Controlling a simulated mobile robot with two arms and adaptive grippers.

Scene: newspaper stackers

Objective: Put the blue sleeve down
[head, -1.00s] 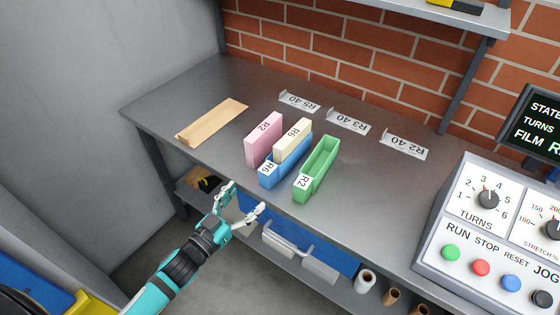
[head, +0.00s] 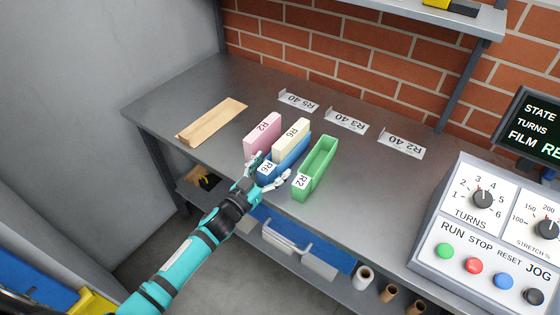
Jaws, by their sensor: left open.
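The blue sleeve (head: 292,158), labelled R6, stands on the grey workbench with a cream block (head: 291,134), also labelled R6, rising out of it. My left gripper (head: 268,175) is open at the front end of the blue sleeve, its fingers spread on either side of the R6 label. I cannot tell whether the fingers touch the sleeve. A pink block (head: 263,135) labelled R2 stands close on the left of the sleeve. A green sleeve (head: 317,165) labelled R2 stands on the right and is open and empty at the top. My right gripper does not show.
A wooden strip (head: 211,122) lies at the left of the workbench (head: 370,200). Several white label cards, such as this one (head: 345,121), stand near the back wall. A control panel (head: 490,230) stands at the right. Bare bench lies between cards and sleeves.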

